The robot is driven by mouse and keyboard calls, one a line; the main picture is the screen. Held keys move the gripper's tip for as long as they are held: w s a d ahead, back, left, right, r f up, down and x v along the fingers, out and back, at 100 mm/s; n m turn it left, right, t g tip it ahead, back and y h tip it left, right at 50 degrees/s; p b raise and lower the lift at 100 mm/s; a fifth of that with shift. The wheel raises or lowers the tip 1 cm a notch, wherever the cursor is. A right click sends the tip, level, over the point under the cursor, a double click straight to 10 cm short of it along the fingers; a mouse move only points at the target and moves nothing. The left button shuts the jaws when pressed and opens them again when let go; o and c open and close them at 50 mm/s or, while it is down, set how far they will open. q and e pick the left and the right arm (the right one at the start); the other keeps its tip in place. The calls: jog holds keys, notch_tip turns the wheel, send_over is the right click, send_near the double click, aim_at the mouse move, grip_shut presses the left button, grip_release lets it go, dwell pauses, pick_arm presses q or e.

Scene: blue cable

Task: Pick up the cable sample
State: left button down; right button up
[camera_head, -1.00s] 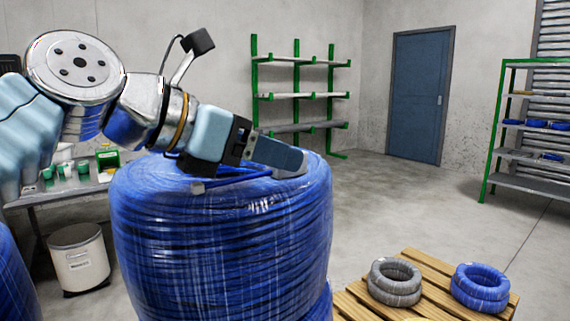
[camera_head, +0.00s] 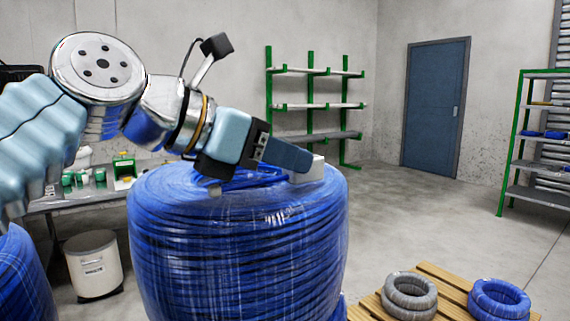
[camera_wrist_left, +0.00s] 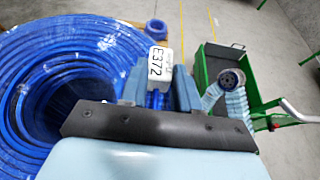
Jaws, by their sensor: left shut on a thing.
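The cable sample (camera_head: 250,178) is a short blue cable with a white tag (camera_head: 312,169) at the fingertips. It is at the top of a large wrapped blue cable coil (camera_head: 238,250); I cannot tell whether it touches the coil. My left gripper (camera_head: 300,163) is shut on it, tilted down from the left. In the left wrist view, the tag reads E372 (camera_wrist_left: 159,64), and blue cable (camera_wrist_left: 155,99) shows between the fingers. The fingers hide part of the sample. My right gripper is not in view.
A wooden pallet (camera_head: 440,275) with a grey coil (camera_head: 410,290) and a small blue coil (camera_head: 499,297) is at lower right. A bench (camera_head: 75,197) and white bin (camera_head: 94,262) stand left. In the left wrist view, a green cart (camera_wrist_left: 225,85) stands right.

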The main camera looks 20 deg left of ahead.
pick_arm(q)
jog(key=s+d+r, duration=0.5)
jog(key=s+r, duration=0.7)
jog(key=s, duration=0.1)
jog(key=shift+d, duration=0.2)
